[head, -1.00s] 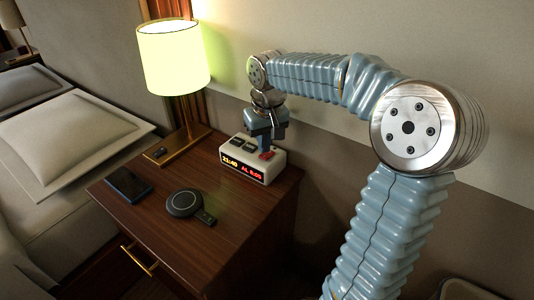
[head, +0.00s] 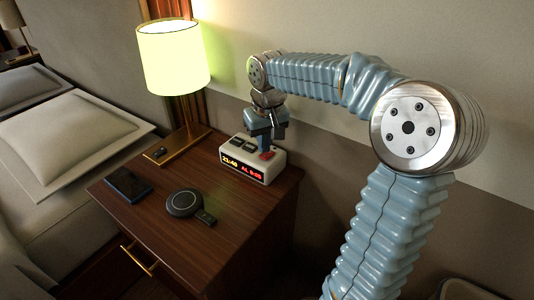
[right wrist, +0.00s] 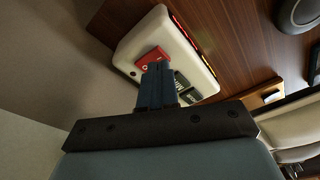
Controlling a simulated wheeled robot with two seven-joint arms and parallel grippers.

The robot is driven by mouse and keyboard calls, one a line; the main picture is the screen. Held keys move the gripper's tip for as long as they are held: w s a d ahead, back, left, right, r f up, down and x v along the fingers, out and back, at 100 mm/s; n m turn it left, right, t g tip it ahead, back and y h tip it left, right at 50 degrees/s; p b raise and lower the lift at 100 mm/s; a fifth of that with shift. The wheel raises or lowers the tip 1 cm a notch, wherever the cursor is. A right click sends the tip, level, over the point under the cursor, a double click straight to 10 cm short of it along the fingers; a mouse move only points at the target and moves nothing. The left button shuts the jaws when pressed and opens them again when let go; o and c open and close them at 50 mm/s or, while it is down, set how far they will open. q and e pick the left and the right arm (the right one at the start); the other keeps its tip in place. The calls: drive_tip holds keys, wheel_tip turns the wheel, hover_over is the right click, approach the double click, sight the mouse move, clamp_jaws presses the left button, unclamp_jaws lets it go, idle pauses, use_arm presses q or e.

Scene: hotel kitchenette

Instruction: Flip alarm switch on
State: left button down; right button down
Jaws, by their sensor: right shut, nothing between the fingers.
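The white alarm clock (head: 254,166) stands on the wooden nightstand, its lit display showing 21:40 in yellow and an "AL" reading in red. Its red alarm switch (right wrist: 153,58) shows on the top face in the right wrist view, and a bit of red (head: 267,155) shows under the gripper in the head view. My right gripper (head: 267,146) points down over the clock with its fingers shut and empty. In the wrist view its blue fingertips (right wrist: 158,72) are at the edge of the red switch; whether they touch it I cannot tell. My left gripper is out of view.
Dark buttons (right wrist: 188,92) sit beside the switch. A lit lamp (head: 173,60) stands left of the clock. A dark phone (head: 128,184) and a round black charging pad (head: 183,203) lie on the nightstand (head: 225,236). The wall is close behind the clock.

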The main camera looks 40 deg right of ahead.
sight(264, 156)
drive_tip(key=shift+f+b, duration=0.55)
drive_tip(key=shift+f, duration=0.25)
drive_tip(key=shift+r, duration=0.1)
wheel_tip(264, 156, up, 7)
drive_tip(key=p, duration=0.5)
drive_tip(key=shift+p, duration=0.4)
idle(0.5)
